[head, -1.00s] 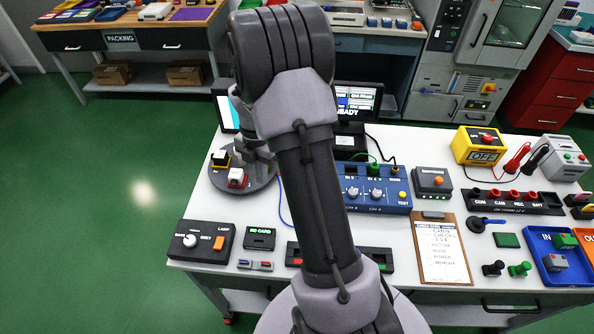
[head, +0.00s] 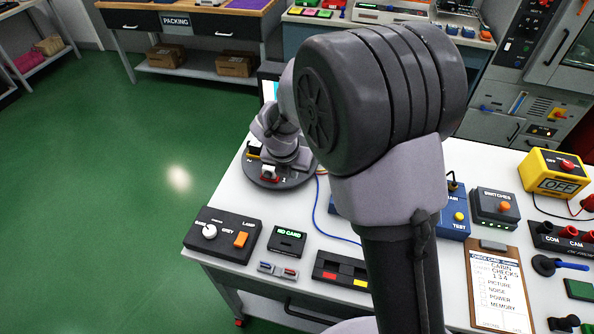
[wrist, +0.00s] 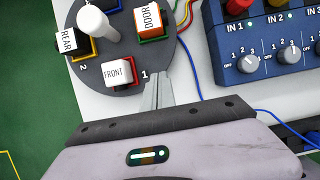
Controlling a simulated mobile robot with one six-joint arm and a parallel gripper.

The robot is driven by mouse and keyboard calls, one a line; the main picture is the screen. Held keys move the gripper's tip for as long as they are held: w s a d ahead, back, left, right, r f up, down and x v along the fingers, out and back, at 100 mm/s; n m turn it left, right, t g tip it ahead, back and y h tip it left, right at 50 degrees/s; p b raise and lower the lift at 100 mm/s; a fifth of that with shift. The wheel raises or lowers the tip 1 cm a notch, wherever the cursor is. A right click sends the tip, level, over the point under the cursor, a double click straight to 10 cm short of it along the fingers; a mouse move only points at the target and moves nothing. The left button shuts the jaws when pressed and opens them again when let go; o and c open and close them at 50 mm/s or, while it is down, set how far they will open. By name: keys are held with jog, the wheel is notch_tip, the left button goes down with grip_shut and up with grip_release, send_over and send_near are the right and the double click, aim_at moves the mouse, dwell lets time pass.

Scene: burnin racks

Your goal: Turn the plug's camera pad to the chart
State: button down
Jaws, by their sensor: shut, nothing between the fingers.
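A round dark turntable (wrist: 124,72) in the wrist view carries a white upright post (wrist: 93,22) and white-topped blocks: FRONT (wrist: 117,73) in a red frame, REAR (wrist: 68,40) in a yellow one, DOOR (wrist: 149,20) in orange and green. The numerals 1 and 2 mark its rim. My gripper (wrist: 160,78) is shut and empty, with its fingertips over the rim beside the 1, right of FRONT. I cannot tell whether they touch. In the head view, my arm covers part of the turntable (head: 252,174). I cannot pick out a plug or a chart by name.
A blue unit (wrist: 270,52) with knobs stands right of the turntable, with cables between. On the bench are a lamp box (head: 222,234), a NO CARD box (head: 287,241) and a checks clipboard (head: 498,290). Green floor lies left of the bench.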

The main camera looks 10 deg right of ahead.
aim_at(296, 182)
jog(key=b+x, duration=0.1)
jog(key=x, duration=0.3)
jog(key=shift+f+b, duration=0.3)
jog(key=shift+b, duration=0.1)
jog(key=w, duration=0.1)
jog(key=w+d+b, duration=0.1)
jog(key=w, duration=0.1)
jog(key=shift+w+d, duration=0.1)
jog(key=shift+d, duration=0.1)
jog(key=shift+w+d+r, duration=0.15)
jog(key=shift+w, duration=0.1)
jog(key=shift+w+d+r+p, duration=0.1)
jog(key=shift+d+r+p, duration=0.05)
jog(key=shift+p, duration=0.5)
jog(key=shift+w+d+p, duration=0.2)
jog(key=shift+d+p, duration=0.1)
jog(key=shift+p, duration=0.65)
